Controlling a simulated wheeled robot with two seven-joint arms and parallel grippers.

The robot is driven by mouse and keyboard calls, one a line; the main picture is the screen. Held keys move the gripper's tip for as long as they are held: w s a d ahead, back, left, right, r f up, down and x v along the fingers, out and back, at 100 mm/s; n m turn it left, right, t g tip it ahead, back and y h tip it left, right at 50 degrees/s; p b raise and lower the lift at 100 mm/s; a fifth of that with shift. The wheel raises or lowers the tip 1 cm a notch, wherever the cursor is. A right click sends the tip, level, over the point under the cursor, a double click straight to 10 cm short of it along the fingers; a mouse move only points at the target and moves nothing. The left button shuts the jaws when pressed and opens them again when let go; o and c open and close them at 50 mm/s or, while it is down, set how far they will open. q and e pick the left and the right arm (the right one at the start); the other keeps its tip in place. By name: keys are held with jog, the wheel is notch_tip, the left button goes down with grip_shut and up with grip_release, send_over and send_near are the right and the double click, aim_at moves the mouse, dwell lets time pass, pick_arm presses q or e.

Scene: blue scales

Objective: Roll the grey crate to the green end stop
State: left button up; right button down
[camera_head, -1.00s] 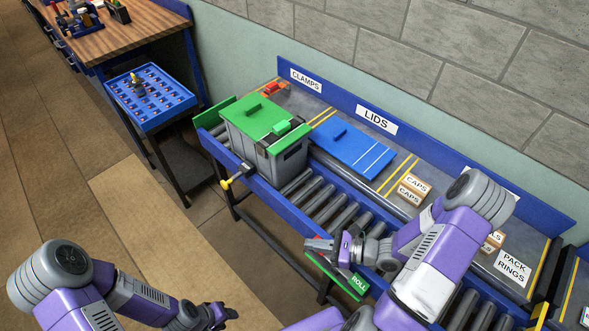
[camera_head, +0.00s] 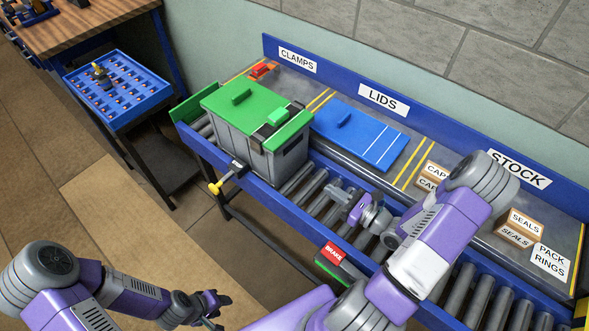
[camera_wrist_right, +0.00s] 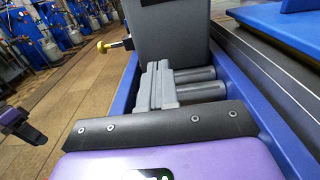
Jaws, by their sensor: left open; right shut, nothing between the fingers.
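The grey crate (camera_head: 275,163) with a green lid (camera_head: 240,105) stands upright on the rollers at the conveyor's left end. The green end stop (camera_head: 187,106) is just beyond its left side; a narrow strip of roller shows between them. My right gripper (camera_head: 338,194) is shut and empty over the rollers, to the right of the crate and apart from it. In the right wrist view its grey fingers (camera_wrist_right: 156,85) point toward the crate's wall (camera_wrist_right: 168,35). My left gripper (camera_head: 218,306) is open and empty, low in front of the conveyor.
A yellow-knobbed lever (camera_head: 216,187) sticks out from the front rail by the crate. A red BRAKE sign (camera_head: 334,252) sits on the rail below my right gripper. A blue lid (camera_head: 358,135) lies on the shelf behind. Rollers (camera_head: 300,180) right of the crate are bare.

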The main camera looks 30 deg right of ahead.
aim_at(289, 162)
jog(key=b+x, duration=0.2)
jog(key=x, duration=1.1)
jog(key=shift+a+b, duration=0.1)
jog(key=shift+b, duration=0.2)
jog(key=shift+w+a, duration=0.15)
jog(key=shift+w, duration=0.25)
jog(key=shift+w+r, duration=0.1)
